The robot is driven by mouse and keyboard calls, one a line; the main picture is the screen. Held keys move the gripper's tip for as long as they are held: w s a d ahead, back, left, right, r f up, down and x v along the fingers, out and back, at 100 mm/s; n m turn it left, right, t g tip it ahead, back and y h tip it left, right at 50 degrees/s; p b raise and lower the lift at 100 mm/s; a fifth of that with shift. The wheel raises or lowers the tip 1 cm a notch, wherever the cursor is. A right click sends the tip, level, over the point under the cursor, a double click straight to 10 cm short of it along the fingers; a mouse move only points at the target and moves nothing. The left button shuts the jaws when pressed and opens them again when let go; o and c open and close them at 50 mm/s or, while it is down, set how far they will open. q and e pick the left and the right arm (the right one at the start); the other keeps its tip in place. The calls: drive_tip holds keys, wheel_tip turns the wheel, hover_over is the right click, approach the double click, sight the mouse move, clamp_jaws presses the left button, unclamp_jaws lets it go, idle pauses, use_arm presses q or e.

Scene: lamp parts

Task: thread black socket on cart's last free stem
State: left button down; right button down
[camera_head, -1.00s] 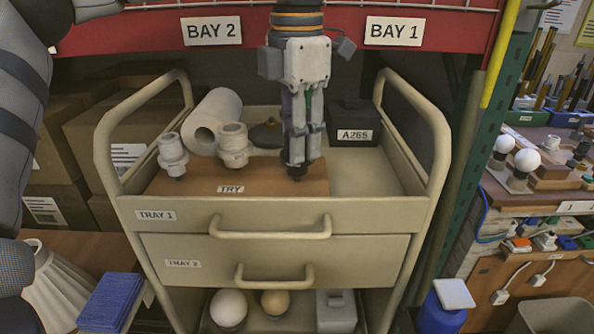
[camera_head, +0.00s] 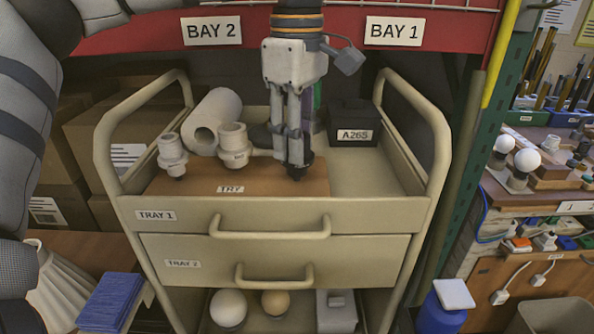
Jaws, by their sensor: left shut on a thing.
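A black socket (camera_head: 299,172) is between the fingertips of my left gripper (camera_head: 295,160). The gripper comes down from above, fingers pointing down, and is shut on the socket. The socket is at the right end of the brown board labelled TRY (camera_head: 225,178), in the cart's (camera_head: 280,215) top tray. The fingers hide most of the socket, and any stem under it is hidden. I cannot tell whether it is on the stem or just above it. Two white sockets, one on the left (camera_head: 172,153) and one in the middle (camera_head: 234,146), stand upright on the board.
Behind the board are a white roll (camera_head: 213,115), a dark rounded thing (camera_head: 260,136) and a black box labelled A265 (camera_head: 354,125). Cart handles rise at both sides. A red shelf beam (camera_head: 300,38) crosses above.

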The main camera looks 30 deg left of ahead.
use_arm(q)
drive_tip(key=shift+f+m, duration=0.4)
drive_tip(key=shift+m, duration=0.5)
drive_tip(key=m, duration=0.7)
drive_tip(key=shift+m, duration=0.3)
drive_tip(key=c, duration=1.2)
unclamp_jaws()
drive_tip(key=shift+m, duration=0.3)
drive_tip(key=shift+o, duration=0.2)
drive_tip(key=shift+r, duration=0.2)
